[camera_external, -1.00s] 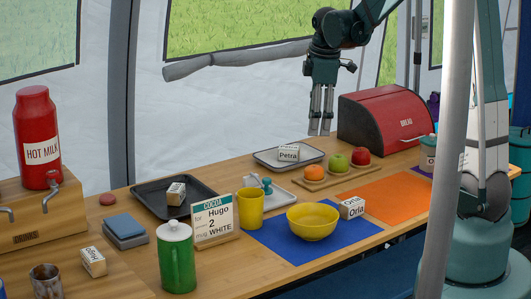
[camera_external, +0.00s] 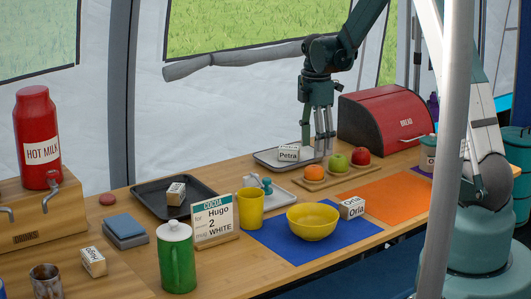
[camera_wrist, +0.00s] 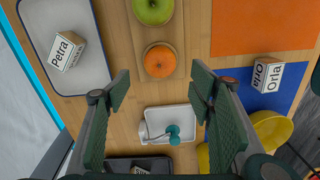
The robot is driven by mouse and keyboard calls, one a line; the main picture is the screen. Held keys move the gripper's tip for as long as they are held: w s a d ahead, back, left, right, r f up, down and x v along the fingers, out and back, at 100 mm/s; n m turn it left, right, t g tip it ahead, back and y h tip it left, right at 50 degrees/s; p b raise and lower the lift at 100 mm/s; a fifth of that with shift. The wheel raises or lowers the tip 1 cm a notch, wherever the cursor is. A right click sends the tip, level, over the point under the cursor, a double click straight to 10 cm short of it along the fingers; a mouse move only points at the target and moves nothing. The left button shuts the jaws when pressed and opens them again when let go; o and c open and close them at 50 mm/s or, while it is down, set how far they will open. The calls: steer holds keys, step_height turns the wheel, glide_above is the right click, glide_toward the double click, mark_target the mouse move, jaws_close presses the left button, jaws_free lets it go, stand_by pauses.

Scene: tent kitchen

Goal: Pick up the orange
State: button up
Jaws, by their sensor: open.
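The orange (camera_external: 313,172) sits at the left end of a wooden board (camera_external: 337,176), beside a green apple (camera_external: 339,162) and a red apple (camera_external: 361,157). My gripper (camera_external: 318,152) is above and just behind the fruit in the external view, pointing down. In the wrist view the orange (camera_wrist: 160,61) lies ahead of and between the open fingers (camera_wrist: 160,85), with the green apple (camera_wrist: 153,8) beyond it. The gripper is open and empty, and apart from the orange.
A grey tray with the Petra block (camera_external: 288,154) is behind the board. A small white tray (camera_external: 275,193), yellow cup (camera_external: 250,208) and yellow bowl (camera_external: 312,222) stand nearby. The red bread box (camera_external: 385,118) is to the right.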

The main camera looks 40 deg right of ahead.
mark_target(314, 166)
steer(key=shift+f, duration=0.15)
steer(key=shift+f, duration=1.25)
steer(key=shift+b, duration=0.3)
steer(key=shift+d+f+b, duration=0.1)
steer(key=shift+f+b, duration=0.65)
steer(key=shift+f, duration=1.8)
steer(key=c, duration=1)
